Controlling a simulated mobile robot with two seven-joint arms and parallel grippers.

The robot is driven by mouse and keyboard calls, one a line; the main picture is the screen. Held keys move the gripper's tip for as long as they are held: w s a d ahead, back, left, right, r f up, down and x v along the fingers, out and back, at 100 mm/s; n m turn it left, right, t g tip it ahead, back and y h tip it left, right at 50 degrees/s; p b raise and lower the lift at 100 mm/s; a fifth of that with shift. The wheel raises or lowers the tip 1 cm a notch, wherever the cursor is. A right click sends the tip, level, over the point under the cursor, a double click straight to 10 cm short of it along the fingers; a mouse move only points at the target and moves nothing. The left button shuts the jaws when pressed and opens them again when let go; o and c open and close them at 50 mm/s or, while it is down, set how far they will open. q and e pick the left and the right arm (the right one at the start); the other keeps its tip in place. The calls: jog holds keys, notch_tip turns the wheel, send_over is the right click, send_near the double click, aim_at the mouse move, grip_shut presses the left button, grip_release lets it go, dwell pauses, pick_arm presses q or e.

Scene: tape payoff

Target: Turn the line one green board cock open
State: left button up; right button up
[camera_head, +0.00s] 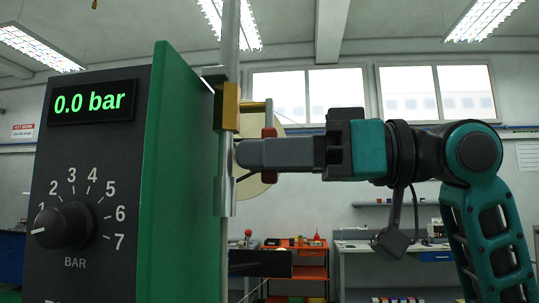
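The green board (178,190) stands almost edge-on at the left, and a metal pipe (228,55) runs upright beside its right edge. A brass-yellow fitting (228,106), which looks like the cock, sits on the pipe. A thin arm reaches right from it and bends down towards a red piece (268,132), perhaps its handle. My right gripper (242,154) comes in from the right, its grey fingers level and seen side-on across the red piece, tips near the pipe. I cannot tell whether they hold or touch it. My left gripper does not show.
A black panel (130,140) at the left reads 0.0 bar; its round knob (63,225) points near 1. A cream disc (257,186) is partly hidden behind my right gripper. A dark block (260,263) is below. An orange shelf (310,262) and workbench (400,250) are far back.

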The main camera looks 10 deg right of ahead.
jog(key=shift+o, duration=1)
jog(key=b+v, duration=0.1)
jog(key=v, duration=1.2)
jog(key=shift+b, duration=0.35)
